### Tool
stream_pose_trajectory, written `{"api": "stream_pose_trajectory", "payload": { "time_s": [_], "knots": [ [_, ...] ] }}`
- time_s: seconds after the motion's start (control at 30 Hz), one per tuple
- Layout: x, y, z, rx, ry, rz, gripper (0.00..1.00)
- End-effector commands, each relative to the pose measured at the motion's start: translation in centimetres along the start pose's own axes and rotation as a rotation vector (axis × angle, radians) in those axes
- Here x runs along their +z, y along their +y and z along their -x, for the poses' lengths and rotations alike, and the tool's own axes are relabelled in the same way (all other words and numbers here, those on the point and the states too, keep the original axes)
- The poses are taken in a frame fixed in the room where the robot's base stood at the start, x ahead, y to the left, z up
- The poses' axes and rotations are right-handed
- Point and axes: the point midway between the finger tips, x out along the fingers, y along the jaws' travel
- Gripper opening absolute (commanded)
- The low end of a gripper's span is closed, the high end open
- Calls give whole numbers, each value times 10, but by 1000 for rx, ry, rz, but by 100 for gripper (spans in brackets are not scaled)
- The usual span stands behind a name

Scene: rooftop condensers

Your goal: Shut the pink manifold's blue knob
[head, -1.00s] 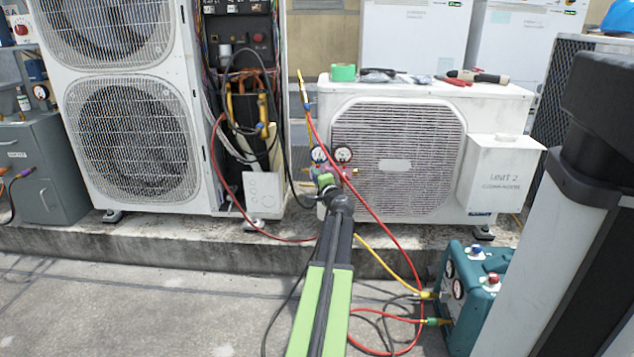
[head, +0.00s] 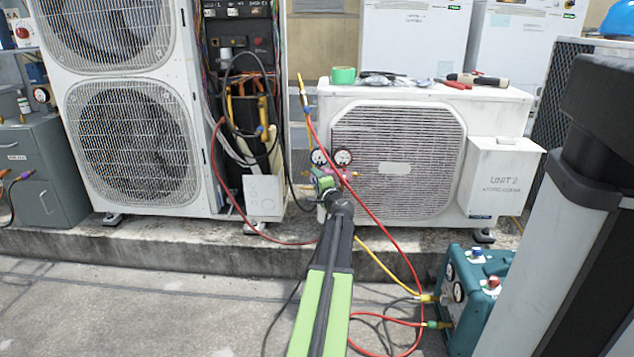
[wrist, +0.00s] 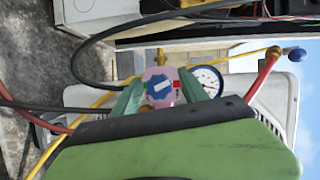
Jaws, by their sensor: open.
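The pink manifold (wrist: 162,73) fills the middle of the wrist view, with its blue knob (wrist: 160,88) facing the camera. The knob has a white bar mark across it. The green fingers of my gripper (wrist: 162,84) are open, one on each side of the knob; I cannot tell whether they touch it. A round white gauge (wrist: 208,80) shows just right of the manifold. In the head view my gripper (head: 322,180) is at the manifold (head: 346,174), in front of the lower left of the UNIT 2 condenser, and mostly hides it.
Red, yellow and black hoses run around the manifold; the red hose (head: 372,210) passes close on the right. The condenser (head: 500,110) stands behind. A teal recovery machine (head: 490,275) sits on the floor at the right. The floor at left is clear.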

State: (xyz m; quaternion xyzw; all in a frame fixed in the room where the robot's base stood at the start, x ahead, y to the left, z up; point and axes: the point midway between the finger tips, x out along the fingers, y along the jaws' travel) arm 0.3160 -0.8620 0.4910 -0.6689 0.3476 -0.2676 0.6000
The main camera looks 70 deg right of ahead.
Motion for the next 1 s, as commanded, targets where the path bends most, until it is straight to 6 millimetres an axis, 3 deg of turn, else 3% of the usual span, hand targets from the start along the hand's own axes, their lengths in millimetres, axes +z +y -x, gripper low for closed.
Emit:
{"api": "stream_pose_trajectory", "payload": {
  "time_s": [0.17,0.7,0.83,1.0],
  "knots": [
    [1,0,13,0,0,0,52],
    [2,-1,153,0,2,-1,52],
    [1,0,169,0,1,0,52],
    [0,0,175,0,0,0,52]
  ]
}}
